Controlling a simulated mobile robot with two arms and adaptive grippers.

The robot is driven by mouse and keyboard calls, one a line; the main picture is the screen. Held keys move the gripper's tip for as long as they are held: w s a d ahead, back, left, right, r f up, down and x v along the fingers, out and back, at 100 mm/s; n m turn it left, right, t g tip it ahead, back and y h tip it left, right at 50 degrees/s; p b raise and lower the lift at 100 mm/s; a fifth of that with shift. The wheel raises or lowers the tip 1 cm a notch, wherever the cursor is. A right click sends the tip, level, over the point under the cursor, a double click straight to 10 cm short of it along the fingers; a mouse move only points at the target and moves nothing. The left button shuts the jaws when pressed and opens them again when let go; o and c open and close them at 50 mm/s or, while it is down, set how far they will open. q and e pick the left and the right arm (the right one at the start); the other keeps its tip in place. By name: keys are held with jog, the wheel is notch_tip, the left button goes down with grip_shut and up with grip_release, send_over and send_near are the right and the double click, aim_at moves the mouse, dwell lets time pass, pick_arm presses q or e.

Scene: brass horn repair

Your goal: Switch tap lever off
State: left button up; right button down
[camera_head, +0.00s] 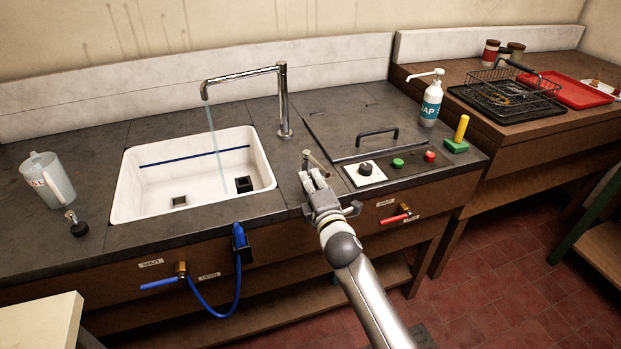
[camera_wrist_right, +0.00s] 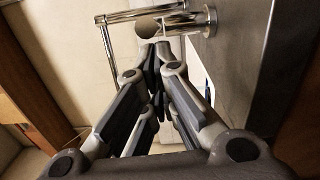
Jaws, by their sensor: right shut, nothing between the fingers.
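The chrome tap (camera_head: 283,100) stands behind the white sink (camera_head: 122,195), and a thin stream of water (camera_head: 215,145) runs from its spout into the basin. A small metal tap lever (camera_head: 316,160) stands on the counter right of the sink. My right gripper (camera_head: 313,180) is shut and empty, its fingertips just in front of the lever; I cannot tell whether they touch. In the right wrist view, the shut fingers (camera_wrist_right: 157,58) point toward chrome metalwork (camera_wrist_right: 188,22) with a rounded end. My left gripper is not in view.
Right of my gripper are a black knob (camera_head: 366,169), a green button (camera_head: 398,163), a red button (camera_head: 430,156) and a lid handle (camera_head: 377,133). A soap bottle (camera_head: 431,103) stands behind. A jug (camera_head: 48,180) is left of the sink. A blue hose (camera_head: 238,280) hangs in front.

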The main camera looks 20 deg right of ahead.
aim_at(327, 176)
jog(key=shift+d, duration=0.1)
jog(key=shift+s+d+n+y+p, duration=0.1)
jog(key=shift+d+n+y+p, duration=0.2)
jog(key=shift+y+p, duration=0.25)
jog(key=shift+d+n+y+p, duration=0.2)
jog(key=shift+n+y+p, duration=0.1)
jog(key=shift+y+p, duration=0.15)
jog(key=shift+d+r+n+y+p, duration=0.1)
jog(key=shift+d+n+y+p, duration=0.2)
jog(key=shift+p, duration=0.05)
jog(key=shift+d+n+g+y+p, duration=0.3)
jog(key=shift+d+n+y+p, duration=0.3)
jog(key=shift+y, duration=0.5)
jog(key=shift+d+n+g+y, duration=0.3)
jog(key=shift+d+n+y, duration=0.4)
jog(key=shift+y, duration=0.4)
jog(key=shift+w+d+n+g+y+b, duration=0.15)
jog(key=shift+d+n+g+y+b, duration=0.2)
jog(key=shift+y, duration=0.2)
jog(key=shift+w+d+n+g+y+b, duration=0.15)
jog(key=shift+d+n+y+b, duration=0.15)
jog(key=shift+n+y, duration=0.2)
jog(key=shift+w+d, duration=0.15)
jog(key=shift+d, duration=0.3)
